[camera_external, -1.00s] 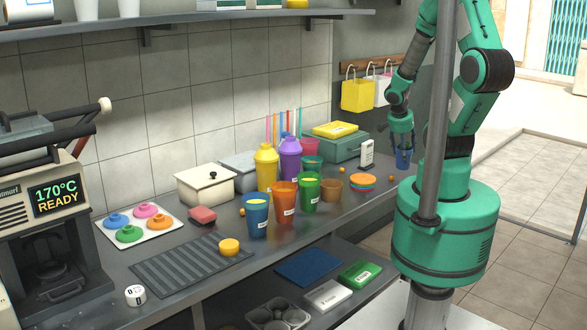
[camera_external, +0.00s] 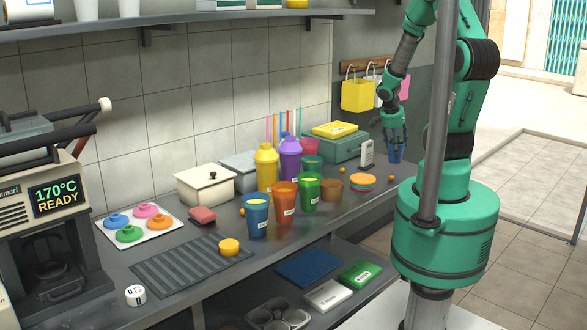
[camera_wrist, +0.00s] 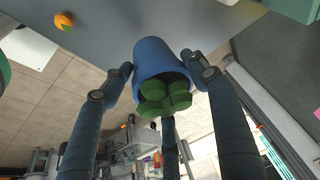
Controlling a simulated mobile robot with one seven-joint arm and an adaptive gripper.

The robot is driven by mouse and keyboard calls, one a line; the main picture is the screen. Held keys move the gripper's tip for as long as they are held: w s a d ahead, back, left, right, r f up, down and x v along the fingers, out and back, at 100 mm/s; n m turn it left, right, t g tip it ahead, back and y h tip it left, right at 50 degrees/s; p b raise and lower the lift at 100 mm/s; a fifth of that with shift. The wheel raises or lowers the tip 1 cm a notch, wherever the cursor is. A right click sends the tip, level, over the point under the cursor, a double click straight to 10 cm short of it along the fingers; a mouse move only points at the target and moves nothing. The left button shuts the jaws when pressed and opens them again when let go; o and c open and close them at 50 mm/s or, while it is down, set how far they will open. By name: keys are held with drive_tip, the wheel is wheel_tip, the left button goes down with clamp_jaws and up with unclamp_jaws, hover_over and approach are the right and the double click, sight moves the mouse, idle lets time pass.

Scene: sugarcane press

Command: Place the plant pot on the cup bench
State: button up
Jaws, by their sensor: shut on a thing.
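The plant pot is a blue pot (camera_wrist: 152,55) with green leaves at its mouth. In the wrist view it sits between the fingers of my gripper (camera_wrist: 162,80), which are shut around it. In the external view the blue pot (camera_external: 396,155) shows just below my gripper (camera_external: 393,142), near the right end of the grey bench. The grey bench (camera_external: 338,208) carries several coloured cups, such as a blue cup (camera_external: 257,215) and a green cup (camera_external: 309,192). Whether the pot touches the bench I cannot tell.
A small white sign (camera_external: 366,153) and a green case (camera_external: 345,147) stand near the pot. Stacked coloured discs (camera_external: 362,182) and an orange fruit (camera_external: 392,179) lie near the right edge. Bags (camera_external: 357,95) hang behind. A ribbed mat (camera_external: 175,268) lies at front left.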

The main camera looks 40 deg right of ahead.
drive_tip(key=shift+w+d+f, duration=0.1)
drive_tip(key=shift+w+d, duration=0.2)
drive_tip(key=shift+w, duration=0.1)
drive_tip(key=shift+f+b, duration=0.55)
drive_tip(key=shift+f, duration=1.15)
drive_tip(key=shift+f, duration=0.1)
drive_tip(key=o, duration=1.4)
drive_tip(key=p+v, duration=0.2)
drive_tip(key=v, duration=1)
drive_tip(key=shift+p, duration=0.4)
